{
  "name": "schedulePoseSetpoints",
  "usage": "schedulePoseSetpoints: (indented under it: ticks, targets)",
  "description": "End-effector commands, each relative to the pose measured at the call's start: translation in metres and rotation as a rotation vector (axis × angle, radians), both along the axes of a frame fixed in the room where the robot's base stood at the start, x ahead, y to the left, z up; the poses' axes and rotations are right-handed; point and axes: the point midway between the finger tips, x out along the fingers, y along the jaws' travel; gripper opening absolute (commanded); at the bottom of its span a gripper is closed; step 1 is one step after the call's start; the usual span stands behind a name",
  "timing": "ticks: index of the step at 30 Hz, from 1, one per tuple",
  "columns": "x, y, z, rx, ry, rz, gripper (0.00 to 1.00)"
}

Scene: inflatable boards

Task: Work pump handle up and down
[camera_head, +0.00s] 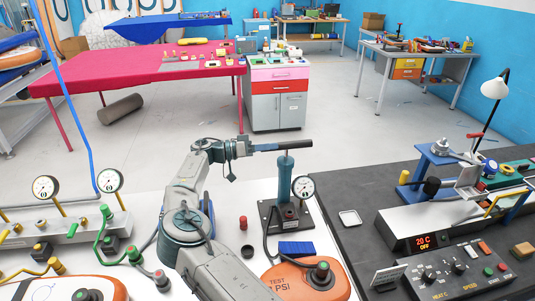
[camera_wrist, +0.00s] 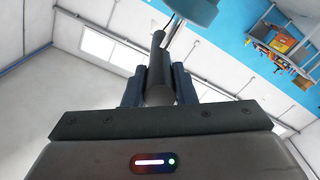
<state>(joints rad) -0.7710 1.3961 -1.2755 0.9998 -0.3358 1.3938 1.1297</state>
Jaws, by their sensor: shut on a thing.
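The pump (camera_head: 284,180) stands upright on a dark base plate on the white table, with a blue-teal cylinder and a small dial gauge (camera_head: 303,187) beside it. Its black T-shaped handle (camera_head: 290,146) sits on a thin rod above the cylinder. My gripper (camera_head: 246,148) comes from the left and is shut on the left end of the handle. In the wrist view the dark handle bar (camera_wrist: 158,75) lies between the two fingers (camera_wrist: 158,88), and part of the blue cylinder (camera_wrist: 192,10) shows at the top.
An orange board piece marked TEST PSI (camera_head: 300,284) lies in front of the pump with a hose. A blue block (camera_head: 297,248) and red cap (camera_head: 243,222) lie nearby. At right a dark bench holds a control box (camera_head: 455,268). Gauges (camera_head: 110,181) stand at left.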

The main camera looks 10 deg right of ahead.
Motion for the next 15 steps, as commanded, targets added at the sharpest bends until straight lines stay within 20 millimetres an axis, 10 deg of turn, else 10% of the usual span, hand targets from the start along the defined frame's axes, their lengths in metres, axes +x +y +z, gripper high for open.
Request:
schedulePoseSetpoints:
  ticks: [9,15]
  targets:
    - [0.001,0.0,0.094,0.002,-0.007,0.003,0.0]
    - [0.0,0.0,0.122,0.0,-0.005,0.002,0.0]
